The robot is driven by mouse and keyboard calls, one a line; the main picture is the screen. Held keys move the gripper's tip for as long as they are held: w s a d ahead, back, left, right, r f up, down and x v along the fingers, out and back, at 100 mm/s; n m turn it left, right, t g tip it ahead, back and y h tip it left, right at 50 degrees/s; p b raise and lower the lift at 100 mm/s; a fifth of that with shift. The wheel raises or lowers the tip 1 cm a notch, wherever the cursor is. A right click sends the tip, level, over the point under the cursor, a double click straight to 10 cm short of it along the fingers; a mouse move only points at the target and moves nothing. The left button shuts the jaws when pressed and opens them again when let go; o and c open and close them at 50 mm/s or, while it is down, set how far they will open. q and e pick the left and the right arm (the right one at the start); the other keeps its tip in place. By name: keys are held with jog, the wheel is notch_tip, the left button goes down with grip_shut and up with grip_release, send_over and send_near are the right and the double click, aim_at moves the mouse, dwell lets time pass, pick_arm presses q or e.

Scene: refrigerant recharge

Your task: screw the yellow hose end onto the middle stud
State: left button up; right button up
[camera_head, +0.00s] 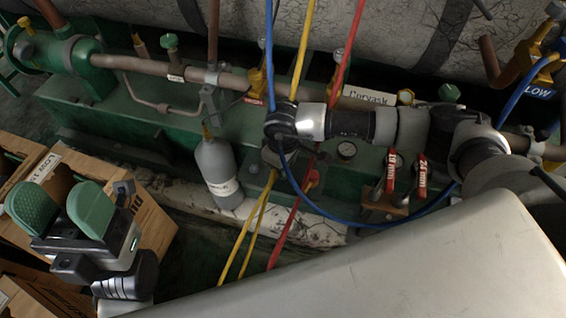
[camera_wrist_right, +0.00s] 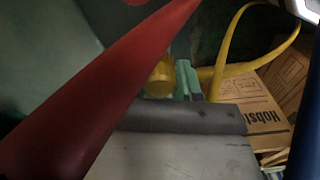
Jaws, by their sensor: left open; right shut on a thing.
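My left gripper (camera_head: 68,205) is open and empty at the left of the head view, its two green pads apart above the cardboard boxes. My right arm reaches in from the right, and its wrist covers the right gripper in the head view. In the right wrist view the right gripper (camera_wrist_right: 188,82) is shut, with a yellow fitting (camera_wrist_right: 160,80) at its green fingers, seemingly the hose end. The yellow hose (camera_wrist_right: 232,50) loops away beyond it; in the head view yellow hose (camera_head: 243,238) hangs below my wrist. I cannot make out the middle stud; the area beneath the wrist is hidden.
Red hose (camera_wrist_right: 100,90) crosses close before the wrist camera. A blue hose (camera_head: 340,216) curves under my right arm. A grey cylinder (camera_head: 216,170) stands left of the wrist. A cardboard box (camera_head: 152,225) is lower left.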

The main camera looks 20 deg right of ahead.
jog(key=shift+b, duration=0.3)
jog(key=shift+f+b, duration=0.95)
jog(key=shift+f, duration=0.1)
dwell(0.9)
jog(key=m, duration=0.3)
jog(key=shift+m, duration=0.3)
jog(key=m, duration=0.2)
jog(key=shift+m, duration=0.8)
